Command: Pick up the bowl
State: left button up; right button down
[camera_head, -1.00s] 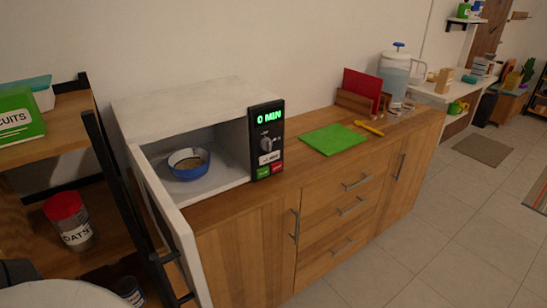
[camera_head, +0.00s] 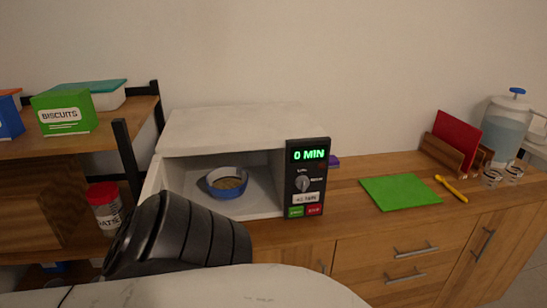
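A blue bowl (camera_head: 222,188) with a pale inside and something yellowish-brown in it sits upright inside the open white microwave (camera_head: 240,127). The microwave's door stands open at the left, partly hidden behind a black ribbed arm part of mine. That part is in front of the microwave's lower left, short of the bowl in the picture. Neither of my grippers can be seen, and nothing visible touches the bowl.
The microwave's control panel (camera_head: 306,178) reads 0 MIN. A green board (camera_head: 400,192), a yellow utensil (camera_head: 451,188), a red board (camera_head: 457,137) and a clear dispenser (camera_head: 504,126) stand to the right. A shelf at left holds a green biscuits box (camera_head: 65,112) and a red-lidded jar (camera_head: 104,208).

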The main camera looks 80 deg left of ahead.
aim_at(227, 182)
jog(key=i, duration=1.8)
jog(key=u, duration=1.85)
